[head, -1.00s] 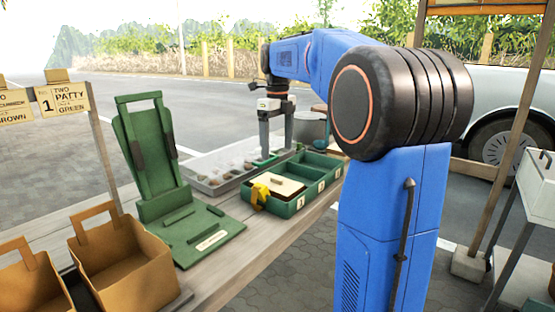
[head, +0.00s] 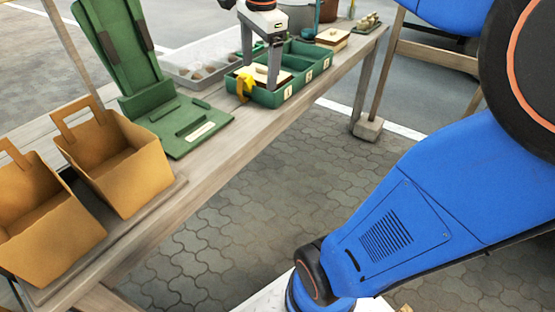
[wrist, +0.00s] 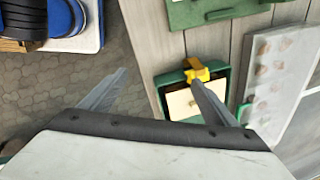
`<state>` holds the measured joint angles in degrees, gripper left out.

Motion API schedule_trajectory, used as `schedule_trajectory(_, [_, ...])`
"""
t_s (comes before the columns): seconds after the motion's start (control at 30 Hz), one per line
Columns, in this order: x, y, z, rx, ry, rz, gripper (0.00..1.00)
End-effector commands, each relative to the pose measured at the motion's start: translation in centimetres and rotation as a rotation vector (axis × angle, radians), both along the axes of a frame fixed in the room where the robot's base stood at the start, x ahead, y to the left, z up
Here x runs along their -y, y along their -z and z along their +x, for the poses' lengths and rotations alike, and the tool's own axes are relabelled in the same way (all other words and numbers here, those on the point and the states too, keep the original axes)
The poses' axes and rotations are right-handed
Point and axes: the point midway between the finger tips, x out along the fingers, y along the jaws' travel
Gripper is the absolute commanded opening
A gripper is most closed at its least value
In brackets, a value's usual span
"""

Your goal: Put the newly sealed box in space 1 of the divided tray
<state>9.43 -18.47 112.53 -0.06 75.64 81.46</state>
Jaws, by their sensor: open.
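The green divided tray (head: 268,100) lies on the table with numbered labels on its front; the digits are too small to read surely. A box with a cream lid (head: 259,74) and a small bar handle sits in its near left compartment. A yellow piece (head: 244,86) is at the tray's left end beside this box. My gripper (head: 260,66) is over this compartment, fingers apart and empty. In the wrist view, my gripper (wrist: 158,76) is open, with the lid (wrist: 182,103) partly behind one finger. A second cream-lidded box (head: 332,38) stands beyond the tray. I cannot tell which is newly sealed.
A green folding stand (head: 190,124) and two brown paper bags (head: 120,165) are left of the tray. A grey tray (head: 196,68) with several round lumps lies behind. The tray's other compartments look empty. Paved ground is open in front of the table (head: 215,150).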

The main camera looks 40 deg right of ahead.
Motion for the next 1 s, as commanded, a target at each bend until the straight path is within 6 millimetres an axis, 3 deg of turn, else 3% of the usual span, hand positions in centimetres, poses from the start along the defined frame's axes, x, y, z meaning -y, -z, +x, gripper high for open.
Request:
schedule_trajectory(0.03, [-0.8,0.9,-1.6,0.015,-0.108,-0.021,0.82])
schedule_trajectory(0.3, [-3.9,6.4,-8.7,0.087,-0.722,-0.167,0.82])
schedule_trajectory(0.6, [-6.1,13.3,-15.2,0.147,-1.321,-0.361,0.82])
schedule_trajectory(0.8, [-6.5,15.6,-16.9,0.161,-1.505,-0.433,0.82])
schedule_trajectory(1.0, [-6.5,15.9,-17.1,0.161,-1.531,-0.442,0.82])
